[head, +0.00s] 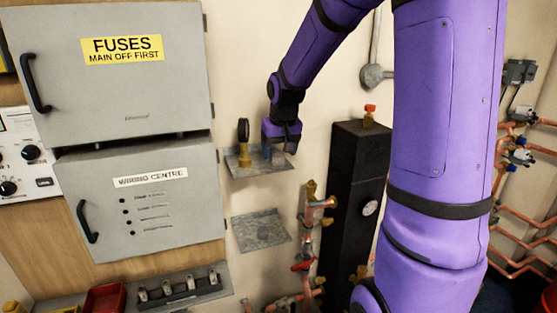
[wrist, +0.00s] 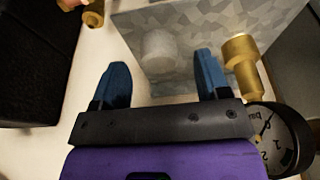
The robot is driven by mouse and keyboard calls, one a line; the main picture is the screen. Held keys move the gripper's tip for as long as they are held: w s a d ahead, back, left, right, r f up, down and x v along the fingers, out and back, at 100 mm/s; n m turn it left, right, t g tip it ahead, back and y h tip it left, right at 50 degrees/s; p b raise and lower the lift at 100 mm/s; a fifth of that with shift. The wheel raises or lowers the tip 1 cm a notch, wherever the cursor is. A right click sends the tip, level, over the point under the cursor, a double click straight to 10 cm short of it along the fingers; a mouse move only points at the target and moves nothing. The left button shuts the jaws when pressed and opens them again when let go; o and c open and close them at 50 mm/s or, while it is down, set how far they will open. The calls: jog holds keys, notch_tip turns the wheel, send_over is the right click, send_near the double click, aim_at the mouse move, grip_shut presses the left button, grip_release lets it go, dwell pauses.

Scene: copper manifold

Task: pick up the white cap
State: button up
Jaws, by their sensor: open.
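The white cap (wrist: 158,50) shows in the wrist view as a short pale cylinder on a grey mottled shelf (wrist: 205,17). My gripper (wrist: 160,75) is open, with one blue finger toward each side of the cap; the cap is just beyond the fingertips, roughly centred. I cannot tell whether the fingers reach around it. In the head view my gripper (head: 278,152) is over the upper wall shelf (head: 258,172), and I cannot make out the cap there.
A pressure gauge (head: 243,130) on a brass fitting (wrist: 241,65) stands close beside my gripper. A second shelf (head: 260,232) is below. A black cabinet (head: 355,165) and copper pipes with valves (head: 310,215) are to the right. Grey wall boxes (head: 140,205) are left.

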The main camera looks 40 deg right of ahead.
jog(key=shift+x, duration=1.1)
jog(key=c, duration=1)
jog(key=shift+r, duration=0.1)
